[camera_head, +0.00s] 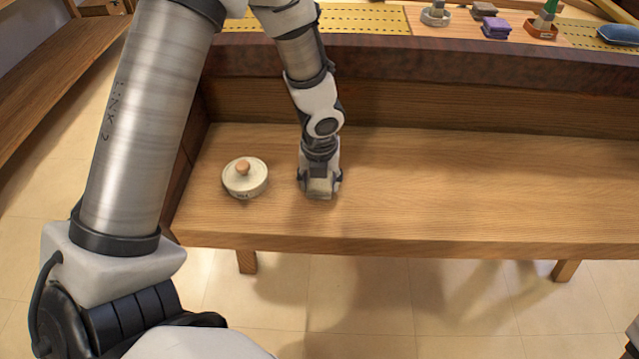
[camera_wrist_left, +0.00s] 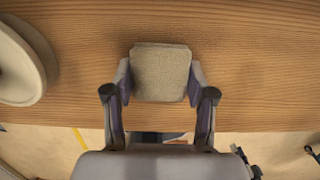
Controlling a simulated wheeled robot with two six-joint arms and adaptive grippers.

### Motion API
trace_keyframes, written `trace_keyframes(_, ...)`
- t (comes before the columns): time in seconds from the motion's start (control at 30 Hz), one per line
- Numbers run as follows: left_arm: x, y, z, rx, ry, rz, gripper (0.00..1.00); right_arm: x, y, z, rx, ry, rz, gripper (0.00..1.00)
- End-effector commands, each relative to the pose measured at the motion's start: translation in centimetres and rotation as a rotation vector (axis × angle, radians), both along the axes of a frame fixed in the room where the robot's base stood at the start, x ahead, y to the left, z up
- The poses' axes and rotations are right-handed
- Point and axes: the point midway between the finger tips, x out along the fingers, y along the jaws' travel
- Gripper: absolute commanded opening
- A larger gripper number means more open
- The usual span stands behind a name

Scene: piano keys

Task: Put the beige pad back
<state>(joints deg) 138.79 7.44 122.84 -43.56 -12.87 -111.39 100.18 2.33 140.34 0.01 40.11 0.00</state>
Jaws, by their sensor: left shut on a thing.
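The beige pad (camera_wrist_left: 161,73), a square with rounded corners and a speckled face, is between the fingers of my left gripper (camera_wrist_left: 160,85) in the left wrist view. The fingers are shut on its two sides. In the head view my left gripper (camera_head: 319,192) points down low over the wooden bench, right of a lidded pot. The pad is hidden by the gripper there. I cannot tell whether the pad touches the bench. My right gripper is not in view.
The cream round pot (camera_head: 245,180) with a wooden knob stands on the bench (camera_head: 480,190); it also shows in the left wrist view (camera_wrist_left: 22,68). The bench is clear to the right. A raised ledge behind holds a purple block stack (camera_head: 495,28) and other small items.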

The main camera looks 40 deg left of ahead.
Motion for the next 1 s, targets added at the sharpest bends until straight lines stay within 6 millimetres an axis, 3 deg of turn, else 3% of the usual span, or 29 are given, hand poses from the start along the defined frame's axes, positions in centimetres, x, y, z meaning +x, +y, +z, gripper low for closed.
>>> trace_keyframes(0.27,0.0,0.0,-0.1,0.0,0.0,0.001,0.27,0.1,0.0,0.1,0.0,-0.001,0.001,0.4)
trace_keyframes(0.3,0.0,0.0,-0.1,0.0,0.0,0.0,0.59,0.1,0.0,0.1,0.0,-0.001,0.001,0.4)
trace_keyframes(0.37,0.0,0.0,0.0,0.0,0.0,0.0,0.8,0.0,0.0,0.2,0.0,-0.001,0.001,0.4)
trace_keyframes(0.73,0.0,0.0,0.4,0.0,-0.001,0.001,0.8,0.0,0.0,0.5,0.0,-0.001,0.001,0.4)
trace_keyframes(0.87,-0.1,-0.1,2.7,0.0,-0.002,0.001,0.8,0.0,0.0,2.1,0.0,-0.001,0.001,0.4)
trace_keyframes(1.0,-0.5,-0.4,6.5,0.0,-0.002,0.001,0.8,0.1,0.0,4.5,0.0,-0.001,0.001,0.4)
